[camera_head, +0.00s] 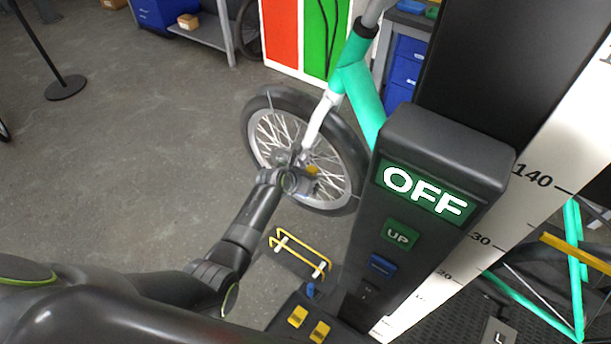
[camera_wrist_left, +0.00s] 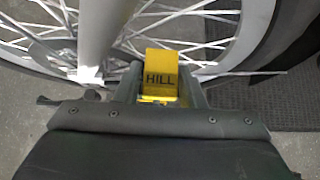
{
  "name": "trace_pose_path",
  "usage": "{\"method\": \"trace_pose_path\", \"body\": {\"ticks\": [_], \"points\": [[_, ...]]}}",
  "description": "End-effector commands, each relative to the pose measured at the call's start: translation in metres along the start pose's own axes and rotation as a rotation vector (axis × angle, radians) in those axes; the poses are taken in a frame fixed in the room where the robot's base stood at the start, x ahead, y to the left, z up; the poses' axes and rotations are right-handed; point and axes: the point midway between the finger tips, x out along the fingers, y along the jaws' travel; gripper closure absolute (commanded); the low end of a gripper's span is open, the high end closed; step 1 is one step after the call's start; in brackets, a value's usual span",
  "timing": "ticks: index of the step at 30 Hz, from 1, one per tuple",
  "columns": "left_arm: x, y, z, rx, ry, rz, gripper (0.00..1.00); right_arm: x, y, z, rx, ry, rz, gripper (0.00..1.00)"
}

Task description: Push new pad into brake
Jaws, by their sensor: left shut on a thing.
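My left gripper (camera_head: 298,168) is at the hub area of the bike's front wheel (camera_head: 268,122), beside the white fork leg (camera_head: 320,118). In the left wrist view, the left gripper (camera_wrist_left: 158,88) is shut on a yellow pad (camera_wrist_left: 160,68) marked "HILL". The pad is close to the spokes, to the right of the fork leg (camera_wrist_left: 100,35). A bit of yellow also shows by the wheel in the head view. The brake itself cannot be made out, and I cannot tell whether the pad touches it. My right gripper is not in view.
A dark column with an "OFF" panel (camera_head: 425,190) and a height scale stands close on the right. A yellow wire rack (camera_head: 300,252) lies on the floor below the wheel. The teal frame (camera_head: 358,90) rises behind. The floor on the left is mostly clear.

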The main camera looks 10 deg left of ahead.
Motion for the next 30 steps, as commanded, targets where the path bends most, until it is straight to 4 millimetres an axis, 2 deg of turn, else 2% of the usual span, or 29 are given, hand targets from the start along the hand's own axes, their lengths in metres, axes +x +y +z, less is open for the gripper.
{"method": "trace_pose_path", "body": {"ticks": [30], "points": [[0.013, 0.000, -0.015, 0.000, -0.001, 0.000, 0.81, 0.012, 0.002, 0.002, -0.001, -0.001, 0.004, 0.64]]}}
